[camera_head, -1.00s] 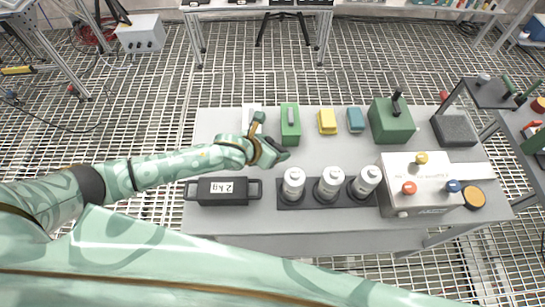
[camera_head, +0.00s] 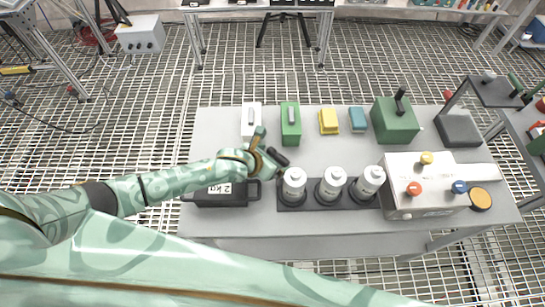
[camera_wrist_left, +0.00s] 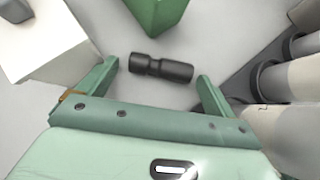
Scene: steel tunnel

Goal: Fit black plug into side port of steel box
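The black plug (camera_wrist_left: 160,67) is a short dark ribbed cylinder. In the left wrist view it lies crosswise in the space between the fingertips, with gaps to both fingers. In the head view the plug (camera_head: 278,156) shows just right of my left gripper (camera_head: 266,153). My left gripper, also in the left wrist view (camera_wrist_left: 158,78), is open and empty. The steel box (camera_head: 425,172), with red, yellow and blue knobs on top, stands at the table's right. I cannot clearly make out its side port. My right gripper is not in view.
White bottles in a dark rack (camera_head: 323,206) stand between the plug and the steel box. A green block (camera_head: 291,122), a white block (camera_head: 250,118) and a yellow block (camera_head: 328,122) stand behind. A black 2 kg weight (camera_head: 212,198) lies partly under my left arm.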

